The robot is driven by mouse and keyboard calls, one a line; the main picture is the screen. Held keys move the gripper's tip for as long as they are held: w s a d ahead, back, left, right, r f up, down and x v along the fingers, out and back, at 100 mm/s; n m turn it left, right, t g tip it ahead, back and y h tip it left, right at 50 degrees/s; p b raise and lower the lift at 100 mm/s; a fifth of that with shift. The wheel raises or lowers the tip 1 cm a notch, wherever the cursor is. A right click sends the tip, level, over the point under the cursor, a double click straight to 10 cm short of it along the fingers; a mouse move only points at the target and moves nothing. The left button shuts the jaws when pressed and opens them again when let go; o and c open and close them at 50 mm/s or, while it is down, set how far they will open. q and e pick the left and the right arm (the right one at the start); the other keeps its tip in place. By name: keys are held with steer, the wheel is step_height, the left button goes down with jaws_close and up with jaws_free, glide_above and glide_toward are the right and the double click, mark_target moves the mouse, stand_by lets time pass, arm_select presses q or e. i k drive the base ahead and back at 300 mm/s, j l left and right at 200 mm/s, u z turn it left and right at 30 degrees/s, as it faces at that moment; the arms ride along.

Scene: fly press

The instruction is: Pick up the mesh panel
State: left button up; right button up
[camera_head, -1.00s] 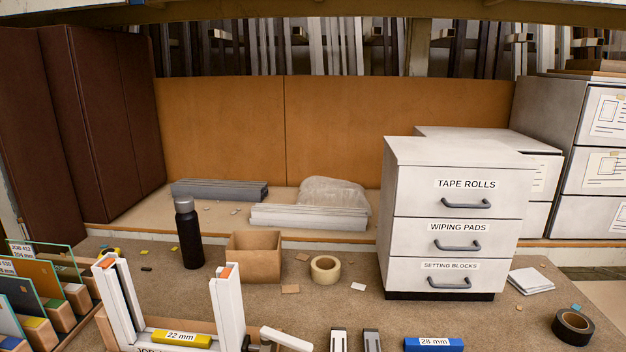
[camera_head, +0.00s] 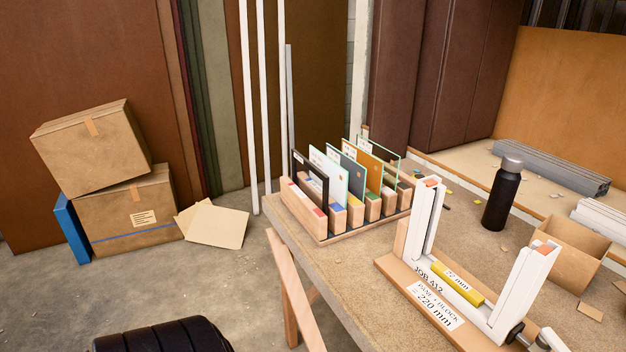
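A wooden slotted rack (camera_head: 322,228) stands on the near left part of the bench and holds several thin upright panels. The leftmost is a dark-framed panel (camera_head: 297,165); it may be the mesh panel, but its surface is too small to tell. Beside it are a pale glass panel (camera_head: 325,165), a dark grey panel (camera_head: 351,181), an orange-brown panel (camera_head: 360,165) and a clear green-edged panel (camera_head: 390,158). Their lower edges are hidden in the wooden slots. Neither of my grippers is in view.
A white U-shaped frame (camera_head: 424,222) with a yellow 22 mm block (camera_head: 457,283) stands right of the rack. A black bottle (camera_head: 502,195) and a cardboard bin (camera_head: 565,250) stand behind it.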

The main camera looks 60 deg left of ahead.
mark_target(312, 181)
steer(key=u, duration=1.8)
